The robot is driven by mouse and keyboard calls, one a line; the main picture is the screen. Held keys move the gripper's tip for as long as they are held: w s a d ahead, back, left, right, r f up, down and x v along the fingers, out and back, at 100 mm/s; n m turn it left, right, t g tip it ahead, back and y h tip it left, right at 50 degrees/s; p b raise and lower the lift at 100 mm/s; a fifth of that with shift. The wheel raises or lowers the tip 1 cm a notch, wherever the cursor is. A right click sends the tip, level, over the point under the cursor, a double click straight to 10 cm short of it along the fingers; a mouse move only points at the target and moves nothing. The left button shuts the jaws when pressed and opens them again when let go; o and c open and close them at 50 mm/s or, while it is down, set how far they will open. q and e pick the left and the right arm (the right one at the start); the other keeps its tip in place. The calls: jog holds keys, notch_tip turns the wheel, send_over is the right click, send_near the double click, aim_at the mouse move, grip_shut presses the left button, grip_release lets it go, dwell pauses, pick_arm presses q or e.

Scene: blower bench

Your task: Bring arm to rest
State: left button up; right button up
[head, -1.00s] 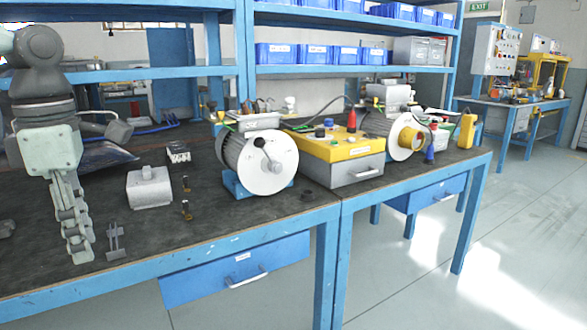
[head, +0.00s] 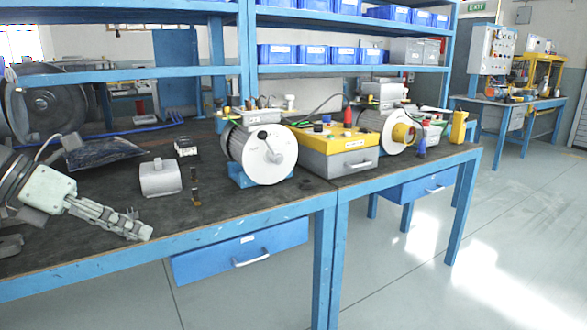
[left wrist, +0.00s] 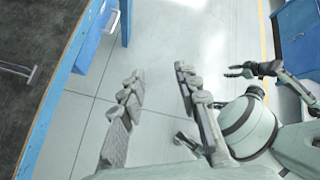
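My left gripper (head: 146,230) is at the left of the head view, low over the front edge of the bench (head: 240,212), its fingers pointing right and slightly down. In the left wrist view its two fingers (left wrist: 159,76) stand apart with bare floor seen between them, so it is open and empty. A dark jointed hand, apparently my right gripper (left wrist: 240,70), shows small at the right of the left wrist view beside pale parts of my body. Its finger opening is unclear. It does not show in the head view.
A grey metal block (head: 160,178), a motor (head: 262,154) and a yellow-topped control box (head: 340,152) stand on the bench. A blue drawer (head: 240,250) is below its front edge. A thin metal bracket (left wrist: 18,69) lies near the left gripper. Floor in front is clear.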

pick_arm(q)
jog(key=w+a+f+n+t+y, duration=0.1)
jog(key=w+a+f+n+t, duration=0.2)
jog(key=a+n+t, duration=0.35)
jog(key=w+a+f+n+t+y, duration=0.1)
jog(key=w+a+f+n+t, duration=0.25)
jog(key=n, duration=0.55)
jog(key=s+a+f+n+y, duration=0.35)
jog(key=f+n, duration=0.25)
jog(key=f, duration=0.2)
jog(key=s+a+f+n+y, duration=0.2)
jog(key=a+f+n+y, duration=0.3)
jog(key=f+n, duration=0.25)
jog(key=s+d+f+n+g+y, duration=0.1)
jog(key=s+d+f+n+g, duration=0.15)
jog(key=s+f, duration=0.4)
jog(key=s+d+f+n+g+y, duration=0.15)
jog(key=s+f+n+g, duration=0.25)
jog(key=f, duration=0.5)
jog(key=s+d+f+n+g+h, duration=0.1)
jog(key=s+d+f+n+g, duration=0.1)
jog(key=s+d+f, duration=0.2)
jog(key=s+d+f+n+g+h, duration=0.2)
jog(key=s+d+f, duration=0.3)
jog(key=s+d, duration=0.3)
jog(key=shift+d+f+n+g, duration=0.35)
jog(key=shift+d+g, duration=0.3)
jog(key=shift+d, duration=0.45)
